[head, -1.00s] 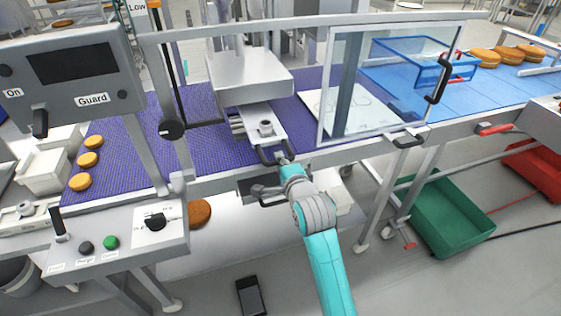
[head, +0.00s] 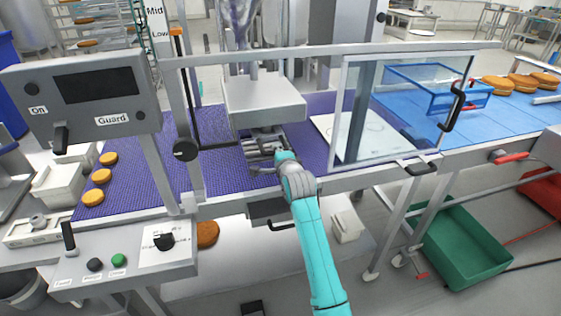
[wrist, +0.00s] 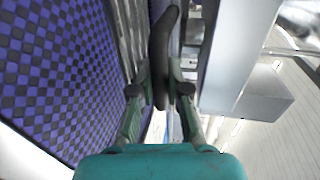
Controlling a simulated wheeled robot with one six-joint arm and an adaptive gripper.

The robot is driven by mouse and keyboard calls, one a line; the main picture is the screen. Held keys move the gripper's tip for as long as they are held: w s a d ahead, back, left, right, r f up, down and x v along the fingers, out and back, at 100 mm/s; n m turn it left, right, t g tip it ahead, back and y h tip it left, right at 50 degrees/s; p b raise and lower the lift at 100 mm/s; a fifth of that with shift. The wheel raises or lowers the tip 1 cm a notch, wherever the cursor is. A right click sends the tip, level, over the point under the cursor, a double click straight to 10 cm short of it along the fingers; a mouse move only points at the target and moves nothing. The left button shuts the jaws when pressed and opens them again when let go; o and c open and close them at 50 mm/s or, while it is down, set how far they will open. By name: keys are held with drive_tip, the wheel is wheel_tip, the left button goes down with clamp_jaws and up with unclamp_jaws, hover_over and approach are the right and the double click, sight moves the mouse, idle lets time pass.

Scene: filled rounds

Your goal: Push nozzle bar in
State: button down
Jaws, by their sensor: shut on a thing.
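The nozzle bar (head: 258,146) is a grey metal piece under the box-shaped head (head: 264,98) over the purple belt. Most of it sits below the head, and its front end shows. My gripper (head: 281,156) is at that front end, reached in from the front of the line. In the wrist view my gripper (wrist: 160,92) has its two fingers closed on the bar's black curved handle (wrist: 163,50). The bar's far end and its seat are hidden by the head.
The purple belt (head: 222,130) runs below, with several round cakes (head: 102,176) at left. A clear guard panel (head: 400,105) stands right of the head. A control panel (head: 125,258) is at front left. A green crate (head: 460,245) stands on the floor at right.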

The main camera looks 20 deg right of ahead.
drive_tip(key=shift+w, duration=0.55)
drive_tip(key=c, duration=1.1)
unclamp_jaws()
drive_tip(key=shift+w, duration=0.1)
drive_tip(key=shift+c, duration=0.2)
drive_tip(key=v, duration=1.2)
